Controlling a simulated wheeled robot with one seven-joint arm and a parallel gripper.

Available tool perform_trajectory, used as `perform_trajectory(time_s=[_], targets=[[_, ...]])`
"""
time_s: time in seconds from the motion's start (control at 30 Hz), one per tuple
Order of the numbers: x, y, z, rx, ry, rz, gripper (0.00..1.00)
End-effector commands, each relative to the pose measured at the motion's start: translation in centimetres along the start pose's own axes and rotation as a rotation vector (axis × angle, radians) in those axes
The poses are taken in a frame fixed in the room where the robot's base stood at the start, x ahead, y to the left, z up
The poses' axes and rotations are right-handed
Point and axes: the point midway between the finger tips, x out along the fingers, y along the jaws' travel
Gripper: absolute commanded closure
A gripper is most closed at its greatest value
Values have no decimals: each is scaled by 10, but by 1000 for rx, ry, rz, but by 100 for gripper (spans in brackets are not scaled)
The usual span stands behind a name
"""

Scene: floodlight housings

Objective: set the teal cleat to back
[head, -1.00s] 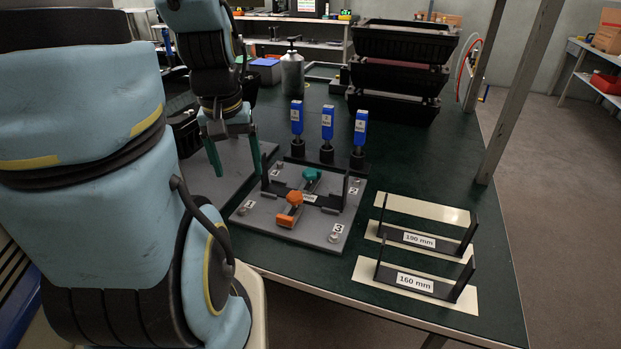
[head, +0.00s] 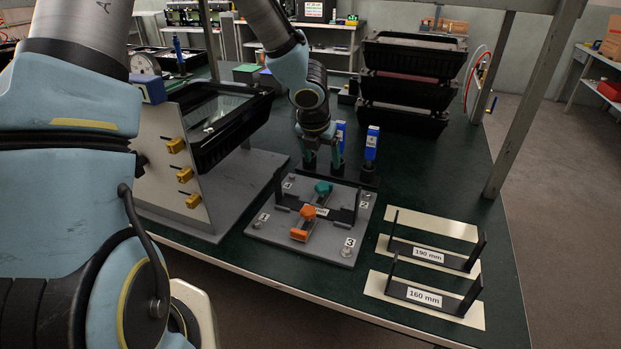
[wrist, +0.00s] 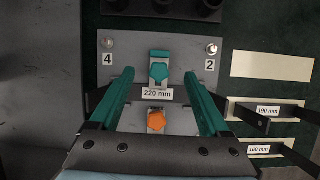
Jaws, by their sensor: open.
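The teal cleat (head: 322,188) sits on a slotted slide on the grey fixture plate (head: 270,231), behind the black bracket labelled 220 mm. It also shows in the wrist view (wrist: 159,71), between and beyond my fingertips. The orange cleat (head: 305,220) is on the near side of that bracket, and in the wrist view (wrist: 156,121) it lies between my fingers. My gripper (head: 320,174) is open and empty, pointing down above the rear of the plate. Its teal fingers (wrist: 160,86) straddle the cleats from above, apart from both. How far above the cleat the tips are is hard to tell.
Blue-handled tools (head: 371,150) stand in black holders just behind the plate. Gauge brackets of 190 mm (head: 428,256) and 160 mm (head: 424,298) lie to the right. A panel with yellow clips (head: 176,146) and a floodlight housing stand left. Black crates (head: 402,118) are stacked behind.

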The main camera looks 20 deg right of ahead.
Motion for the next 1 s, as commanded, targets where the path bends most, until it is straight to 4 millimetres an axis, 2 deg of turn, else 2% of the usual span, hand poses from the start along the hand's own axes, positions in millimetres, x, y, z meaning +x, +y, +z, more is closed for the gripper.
perform_trajectory(time_s=[0.17,0.5,0.63,0.8,1.0], targets=[[15,-4,-2,-34,11,-3,20],[76,-4,-3,-29,10,-4,20],[94,-3,-3,-29,10,-3,20],[107,-3,-2,-28,8,-3,20],[109,-3,-2,-28,7,-2,20]])
